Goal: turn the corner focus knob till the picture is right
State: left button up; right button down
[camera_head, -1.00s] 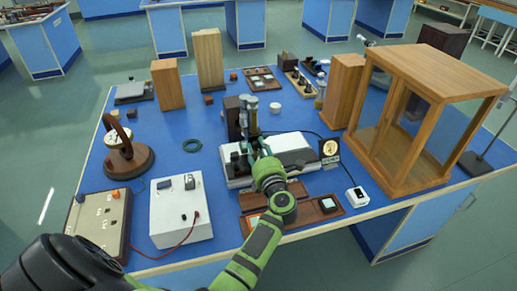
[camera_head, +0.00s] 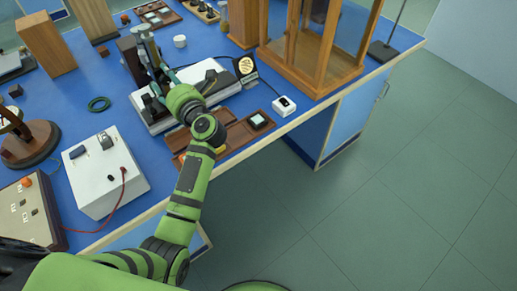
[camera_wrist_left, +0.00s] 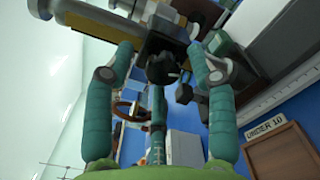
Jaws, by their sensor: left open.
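A microscope-like instrument (camera_head: 130,58) stands at the back of a long white-topped unit on the blue bench. In the left wrist view a black knob (camera_wrist_left: 162,69) sits on its underside, between the fingers of my left gripper (camera_wrist_left: 160,52). The gripper is open, with its fingers around the knob; I cannot tell whether they touch it. In the head view the left gripper (camera_head: 156,70) is at the instrument and hides part of it. A small dark panel (camera_head: 246,69) with a round cream picture stands to the right; its detail is too small to judge. My right gripper is not seen.
A white box (camera_head: 105,175) with a red lead stands at front left. A brown tray (camera_head: 235,137) lies in front of the instrument. A wooden glazed case (camera_head: 318,80) stands at right.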

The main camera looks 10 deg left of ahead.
pick_arm(q)
jog(key=n+b, duration=0.4)
jog(key=shift+f, duration=0.35)
jog(key=s+d+r+m+t+h, duration=0.35)
jog(key=d+m+t+h, duration=0.2)
jog(key=d+m, duration=0.3)
jog(key=s+d+r+m+t+h, duration=0.3)
jog(key=d+r+m+t+h, duration=0.15)
jog(key=d+m+t, duration=0.4)
jog(key=s+d+f+m+g+h, duration=0.2)
jog(key=d+f+m+g+h, duration=0.3)
jog(key=m, duration=0.5)
jog(key=s+d+f+m+g+h, duration=0.3)
jog(key=d+f+m+g+h, duration=0.2)
jog(key=m, duration=0.5)
jog(key=shift+f+h+b, duration=0.45)
jog(key=shift+f+h, duration=0.35)
jog(key=shift+f, duration=0.45)
jog(key=shift+w+d, duration=0.1)
